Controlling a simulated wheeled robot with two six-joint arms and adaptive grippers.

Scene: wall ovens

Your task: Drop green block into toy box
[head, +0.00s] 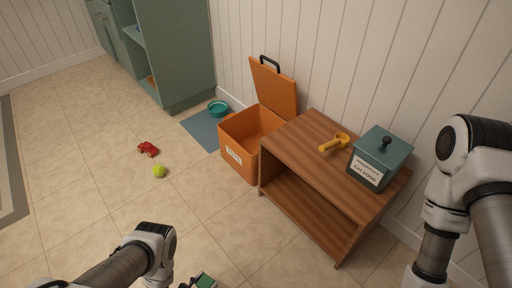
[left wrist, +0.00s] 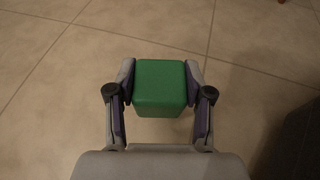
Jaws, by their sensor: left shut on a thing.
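The green block (left wrist: 160,88) sits between the two fingers of my left gripper (left wrist: 160,95) in the left wrist view, with a finger against each side. In the head view the green block (head: 205,281) shows at the bottom edge, partly cut off, with my left gripper (head: 200,283) around it. The orange toy box (head: 237,160) stands on the floor against the wall, labelled on its front, with its lid (head: 274,90) raised. The block is in front of the box, apart from it. My right arm shows at the right, but its gripper is out of view.
A wooden shelf (head: 318,152) beside the box holds a yellow scoop (head: 334,143) and a cat food bin (head: 368,172). A red toy car (head: 147,149) and a tennis ball (head: 159,171) lie on the floor. A teal bowl (head: 218,108) is on a blue mat (head: 200,131).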

